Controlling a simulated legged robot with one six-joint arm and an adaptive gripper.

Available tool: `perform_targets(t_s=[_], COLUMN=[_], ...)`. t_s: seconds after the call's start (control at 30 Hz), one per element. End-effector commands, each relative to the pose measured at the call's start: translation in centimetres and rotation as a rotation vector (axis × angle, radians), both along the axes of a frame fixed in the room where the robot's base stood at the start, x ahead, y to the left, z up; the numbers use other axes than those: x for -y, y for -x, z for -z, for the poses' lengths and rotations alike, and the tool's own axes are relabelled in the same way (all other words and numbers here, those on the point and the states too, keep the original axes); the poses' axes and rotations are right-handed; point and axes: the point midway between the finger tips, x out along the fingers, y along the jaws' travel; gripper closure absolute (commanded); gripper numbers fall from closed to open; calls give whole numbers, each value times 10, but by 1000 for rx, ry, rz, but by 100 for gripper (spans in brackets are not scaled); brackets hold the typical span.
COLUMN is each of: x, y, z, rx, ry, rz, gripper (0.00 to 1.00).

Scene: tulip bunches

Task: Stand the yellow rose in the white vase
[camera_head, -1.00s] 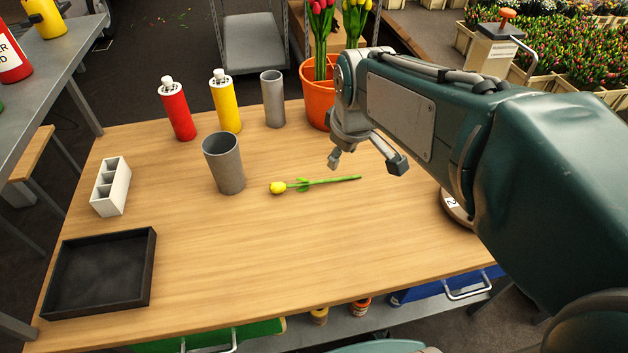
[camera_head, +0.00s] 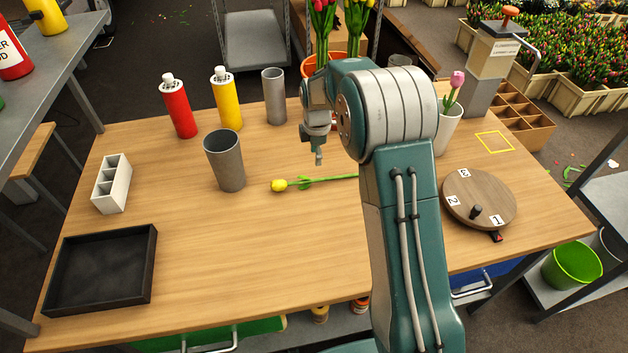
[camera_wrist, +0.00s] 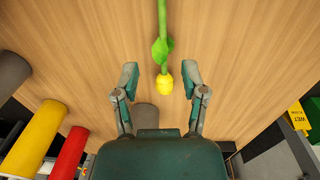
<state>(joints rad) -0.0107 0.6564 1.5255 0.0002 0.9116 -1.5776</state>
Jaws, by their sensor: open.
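The yellow rose (camera_head: 279,185) lies flat on the wooden table, its green stem pointing right and partly hidden behind my arm. In the wrist view its yellow head (camera_wrist: 163,85) shows between my two fingers, with the stem running up the picture. My gripper (camera_wrist: 160,78) is open and empty. In the head view my gripper (camera_head: 318,158) hangs above the table near the rose, partly hidden by my wrist. The white vase (camera_head: 446,132) stands upright right of my arm, its left side partly covered, with a pink tulip (camera_head: 455,86) in it.
A grey cup (camera_head: 225,162) stands left of the rose. Red (camera_head: 179,110) and yellow (camera_head: 227,105) bottles and a grey cylinder (camera_head: 274,97) stand behind. A round numbered board (camera_head: 478,197) lies right; a black tray (camera_head: 103,270) sits front left. The front middle is clear.

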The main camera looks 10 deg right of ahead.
Motion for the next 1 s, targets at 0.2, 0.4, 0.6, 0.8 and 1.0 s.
perform_targets(t_s=[0.2, 0.4, 0.6, 0.8, 1.0], x=[0, 1, 4, 5, 5], y=[-1, -2, -1, -2, -2], z=[36, 52, 73, 102, 104], rx=[-4, 0, -4, -3, 1], ry=[0, 0, 0, 0, 0], rz=[1, 3, 4, 4, 4], gripper=[44, 44, 44, 44, 44])
